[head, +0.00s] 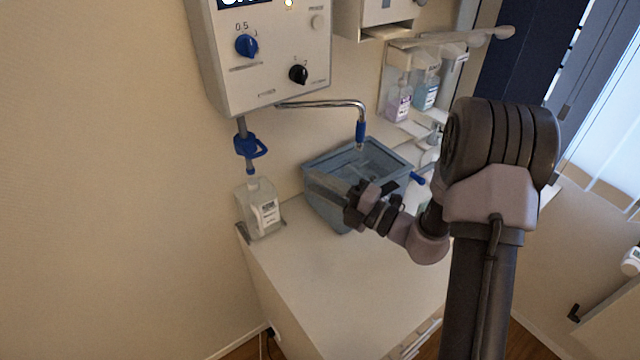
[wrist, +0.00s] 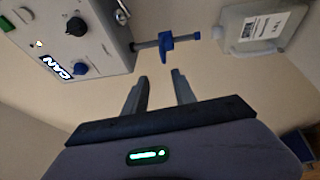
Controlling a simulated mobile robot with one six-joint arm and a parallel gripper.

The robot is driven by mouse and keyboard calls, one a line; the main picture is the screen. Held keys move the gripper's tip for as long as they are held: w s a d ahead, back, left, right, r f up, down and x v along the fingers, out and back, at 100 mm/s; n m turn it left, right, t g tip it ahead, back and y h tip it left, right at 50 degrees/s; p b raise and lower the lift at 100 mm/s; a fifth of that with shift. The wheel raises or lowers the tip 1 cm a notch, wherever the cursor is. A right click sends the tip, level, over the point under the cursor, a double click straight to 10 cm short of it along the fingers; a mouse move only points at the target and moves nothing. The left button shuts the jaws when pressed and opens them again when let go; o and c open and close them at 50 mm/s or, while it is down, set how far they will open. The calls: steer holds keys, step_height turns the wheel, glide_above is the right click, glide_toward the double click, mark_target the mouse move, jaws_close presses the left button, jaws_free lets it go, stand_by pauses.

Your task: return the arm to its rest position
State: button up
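My arm rises at the right of the head view and bends down to the left over the cabinet. My gripper (head: 328,196) is in front of the blue-grey basin (head: 372,160) and covers part of its front wall. Whether it touches the basin cannot be told. In the wrist view the two fingers of my gripper (wrist: 159,77) stand apart with only beige wall between them. The gripper is open and empty. The wrist view is turned over, with the dosing unit (wrist: 85,40) at upper left and the clear bottle (wrist: 262,27) at upper right.
The dosing unit (head: 262,50) hangs on the wall, its metal spout (head: 330,104) reaching over the basin. A clear labelled bottle (head: 259,208) stands at the cabinet's back left. The cabinet top (head: 335,272) is bare in front. Small bottles (head: 399,101) sit in a wall rack behind.

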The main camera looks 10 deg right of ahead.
stand_by(0.3)
steer(key=s+a+n+g+b, duration=0.6)
steer(key=s+a+n+g, duration=0.65)
steer(key=s+n, duration=0.6)
steer(key=s+d+f+n+t+h+b, duration=0.2)
steer(key=s+d+n+h, duration=0.2)
steer(key=n, duration=0.7)
steer(key=s+d+f+n+t+h+b, duration=0.2)
steer(key=s+d+n+h, duration=0.3)
steer(key=n, duration=0.5)
steer(key=d+h+b, duration=0.1)
steer(key=h, duration=0.1)
steer(key=shift+n+h+b, duration=0.3)
steer(key=shift+n+h, duration=0.05)
steer(key=shift+h, duration=0.05)
